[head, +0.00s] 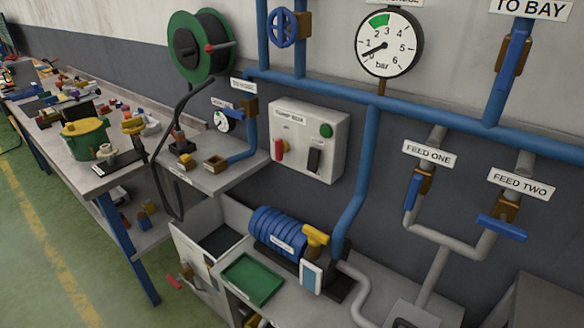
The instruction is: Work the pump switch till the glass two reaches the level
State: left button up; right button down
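The pump box (308,141) is a pale box on the wall near the middle of the head view. It carries a red handle (281,150), a black switch or lever (315,158) and a round green button (326,130). I cannot tell whether the switch is on or off. The blue pump (277,231) sits on the bench below the box, with a yellow handle (316,238) at its right end. No sight glass marked two can be made out in this view. Neither of my grippers is in view.
A green tray (253,278) is beside the pump. A cluttered workbench (112,178) stands left; green floor is clear.

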aim_at(314, 153)
jog(key=i+j, duration=0.15)
jog(key=j, duration=0.2)
jog(key=i+j+z, duration=0.1)
jog(key=j, duration=0.25)
jog(key=i+j, duration=0.15)
jog(key=j, duration=0.2)
jog(key=i+j+z, duration=0.1)
jog(key=j, duration=0.3)
jog(key=i+j, duration=0.15)
jog(key=j, duration=0.2)
jog(key=i+j, duration=0.15)
jog(key=j, duration=0.25)
jog(key=l+z, duration=0.05)
